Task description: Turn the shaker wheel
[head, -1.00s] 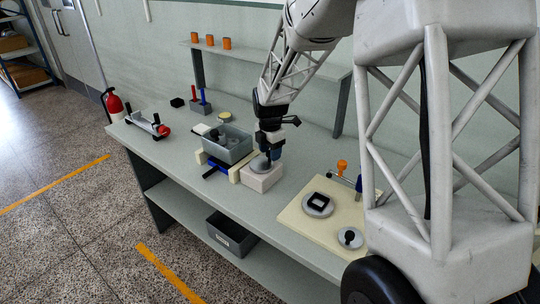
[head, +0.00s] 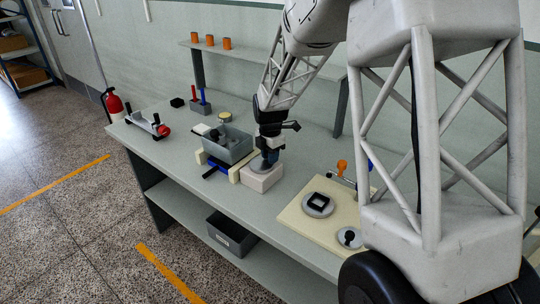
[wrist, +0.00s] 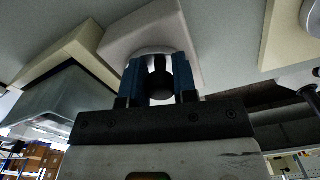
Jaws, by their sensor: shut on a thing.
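The shaker wheel is a grey disc (head: 259,167) on top of a pale block (head: 262,181) near the middle of the table's front edge. In the wrist view, the light disc (wrist: 153,50) lies beyond a dark round knob (wrist: 160,82). My gripper (head: 269,157) is over the wheel, pointing down. In the wrist view its blue fingers (wrist: 160,76) stand on either side of the knob, shut on it. The shaker's grey tray (head: 227,147) sits left of the block and holds dark pieces. The fingers and wrist hide part of the wheel in the head view.
Red and blue handles stand in a grey holder (head: 200,107) at the back left. A raised shelf (head: 262,57) runs behind. The table between block and board is clear.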

